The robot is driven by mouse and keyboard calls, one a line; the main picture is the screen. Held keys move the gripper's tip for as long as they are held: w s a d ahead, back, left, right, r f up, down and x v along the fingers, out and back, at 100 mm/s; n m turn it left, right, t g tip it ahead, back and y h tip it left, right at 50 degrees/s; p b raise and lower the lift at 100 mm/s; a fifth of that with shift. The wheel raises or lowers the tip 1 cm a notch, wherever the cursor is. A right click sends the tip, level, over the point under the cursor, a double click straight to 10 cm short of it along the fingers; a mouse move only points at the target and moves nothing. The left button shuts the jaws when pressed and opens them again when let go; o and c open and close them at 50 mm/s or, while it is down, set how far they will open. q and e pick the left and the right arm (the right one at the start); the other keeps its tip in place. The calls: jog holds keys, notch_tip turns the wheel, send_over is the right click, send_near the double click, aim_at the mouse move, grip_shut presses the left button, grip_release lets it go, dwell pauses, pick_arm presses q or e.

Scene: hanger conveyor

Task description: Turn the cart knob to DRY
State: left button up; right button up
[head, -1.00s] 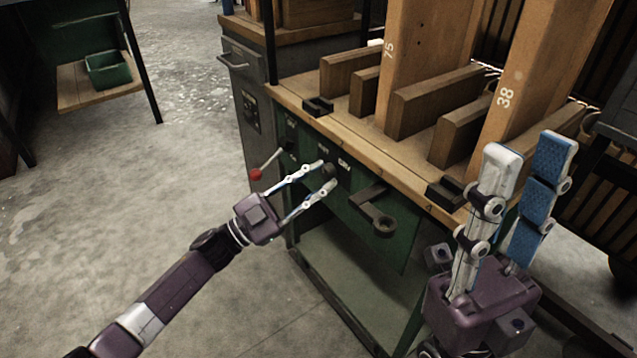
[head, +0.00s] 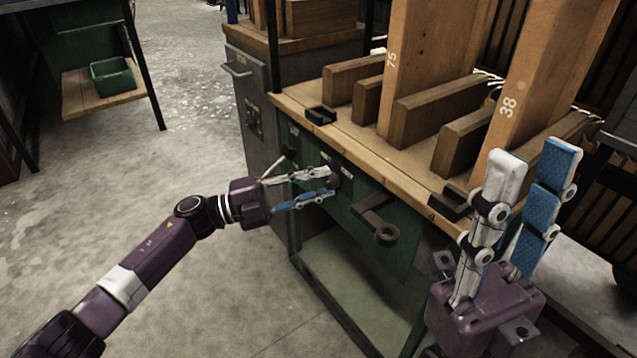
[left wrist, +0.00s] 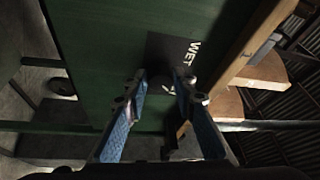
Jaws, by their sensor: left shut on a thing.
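The small dark cart knob (head: 333,179) is on the green front panel of the cart (head: 400,232), below the wooden top. My left gripper (head: 332,183) is shut on the knob, one finger to each side. In the left wrist view the knob (left wrist: 160,82) sits between the fingertips on a black plate (left wrist: 165,48). The knob's pointing direction cannot be made out. My right gripper (head: 534,168) is open and empty, fingers up, at the cart's right side.
A dark crank handle (head: 380,222) sticks out of the panel right of the knob. Wooden blocks and tall boards (head: 428,60) stand on the cart top (head: 362,165). A grey cabinet (head: 252,125) is behind. The floor at left is clear.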

pick_arm(q)
jog(key=shift+m, duration=0.5)
jog(key=o, duration=1.2)
jog(key=shift+c, duration=0.2)
jog(key=v, duration=1.2)
jog(key=shift+r, duration=0.25)
jog(key=shift+a, duration=0.15)
